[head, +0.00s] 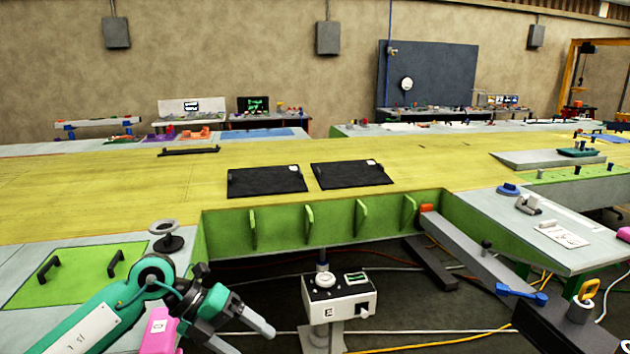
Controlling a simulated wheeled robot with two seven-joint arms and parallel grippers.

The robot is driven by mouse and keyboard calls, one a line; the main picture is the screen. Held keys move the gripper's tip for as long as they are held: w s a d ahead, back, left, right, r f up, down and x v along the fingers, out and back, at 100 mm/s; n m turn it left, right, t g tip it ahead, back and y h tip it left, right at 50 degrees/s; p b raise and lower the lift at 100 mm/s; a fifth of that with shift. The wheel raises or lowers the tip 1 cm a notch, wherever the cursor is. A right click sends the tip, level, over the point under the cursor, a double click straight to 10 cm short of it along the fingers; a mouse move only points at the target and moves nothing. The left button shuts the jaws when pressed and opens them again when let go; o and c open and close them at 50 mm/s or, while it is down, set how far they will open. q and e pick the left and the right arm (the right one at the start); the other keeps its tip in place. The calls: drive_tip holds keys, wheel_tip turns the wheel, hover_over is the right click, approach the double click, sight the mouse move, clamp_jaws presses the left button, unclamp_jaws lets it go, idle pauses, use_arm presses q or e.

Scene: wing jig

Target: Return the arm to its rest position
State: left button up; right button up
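My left arm (95,320), teal with a white label, comes in from the lower left. Its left gripper (248,339) points down and to the right over the dark floor in front of the green-edged jig. Its two grey fingers stand apart, and I see nothing between them. The lower fingertip is near the picture's bottom edge. My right gripper is not in view.
A white control box (340,298) on a post stands right of my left gripper. A grey side table (535,230) is at the right. Two black panels (268,181) lie on the yellow wing surface (90,192). Cables (440,340) cross the floor.

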use_arm(q)
drive_tip(key=s+d+r+n+t+h, duration=0.3)
drive_tip(key=d+r+n+t+h, duration=0.1)
drive_tip(key=d+r+h, duration=0.6)
drive_tip(key=w+a+f+n+t+y, duration=0.25)
drive_tip(key=a+n+t+y, duration=0.35)
drive_tip(key=n+t, duration=0.4)
drive_tip(key=w+a+f+n+t+y, duration=0.1)
drive_tip(key=a+f+n+t+y, duration=0.45)
drive_tip(key=n, duration=0.65)
drive_tip(key=s+a+f+n+g+y, duration=0.3)
drive_tip(key=a+f+n+y, duration=0.4)
drive_tip(key=f+y, duration=0.15)
drive_tip(key=s+a+f+n+g+h, duration=0.1)
drive_tip(key=s+f+g, duration=0.5)
drive_tip(key=s+f, duration=0.45)
drive_tip(key=s+f+n+g, duration=0.1)
drive_tip(key=s+f+g, duration=0.65)
drive_tip(key=s, duration=0.55)
drive_tip(key=s+f+x, duration=0.1)
drive_tip(key=s+x, duration=0.3)
drive_tip(key=x, duration=1.2)
drive_tip(key=s+a+f+x, duration=0.1)
drive_tip(key=s+x, duration=0.2)
drive_tip(key=x, duration=1.2)
drive_tip(key=s+a+f+g, duration=0.1)
drive_tip(key=s+a+f, duration=0.2)
drive_tip(key=s+f, duration=1.6)
drive_tip(key=shift+s+g, duration=0.3)
